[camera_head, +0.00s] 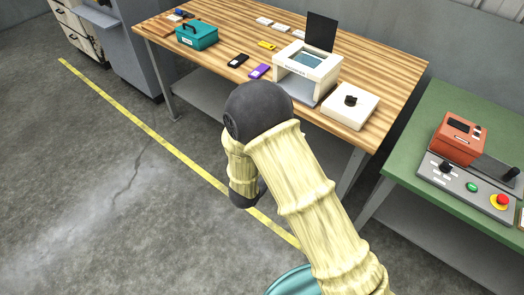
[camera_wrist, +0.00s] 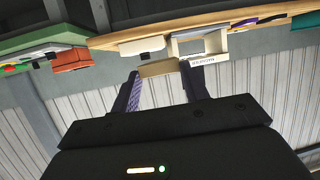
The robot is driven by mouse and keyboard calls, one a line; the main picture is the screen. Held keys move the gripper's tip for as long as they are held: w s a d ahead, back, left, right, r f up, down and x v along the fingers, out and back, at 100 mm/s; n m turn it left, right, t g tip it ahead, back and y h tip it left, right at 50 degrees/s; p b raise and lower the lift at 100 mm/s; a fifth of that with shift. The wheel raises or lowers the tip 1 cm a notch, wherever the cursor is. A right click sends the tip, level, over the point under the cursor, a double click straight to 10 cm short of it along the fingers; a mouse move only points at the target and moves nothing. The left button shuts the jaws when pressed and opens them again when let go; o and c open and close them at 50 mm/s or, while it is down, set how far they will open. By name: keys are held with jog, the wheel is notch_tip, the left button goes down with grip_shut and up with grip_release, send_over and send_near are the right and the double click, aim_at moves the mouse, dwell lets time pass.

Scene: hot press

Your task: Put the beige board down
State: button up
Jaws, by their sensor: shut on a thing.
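My gripper (camera_wrist: 159,70) shows in the wrist view with its two dark fingers apart and a thin beige board (camera_wrist: 157,67) seen nearly edge-on between their tips. The gripper is shut on this board. In the head view my own arm hides the gripper and the board. The board appears held in the air; its distance from the wooden table (camera_head: 222,70) cannot be told.
On the table are a white machine (camera_head: 309,62) with a raised black panel (camera_head: 321,31), a white box with a black knob (camera_head: 351,106) and a teal toolbox (camera_head: 197,36). A green table (camera_head: 428,126) with a control panel (camera_head: 462,181) stands right. Floor left is clear.

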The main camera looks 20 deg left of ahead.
jog(key=w+d+f+n+y, duration=0.1)
jog(key=w+d+f, duration=0.15)
jog(key=d, duration=0.35)
jog(key=w+d+f, duration=0.1)
jog(key=w+d, duration=0.3)
jog(key=d, duration=0.2)
jog(key=s+d+f+n+y, duration=0.1)
jog(key=d+f, duration=0.3)
jog(key=d, duration=0.9)
jog(key=shift+s+d+f+n+y, duration=0.2)
jog(key=shift+n+y, duration=0.2)
jog(key=shift+y, duration=0.4)
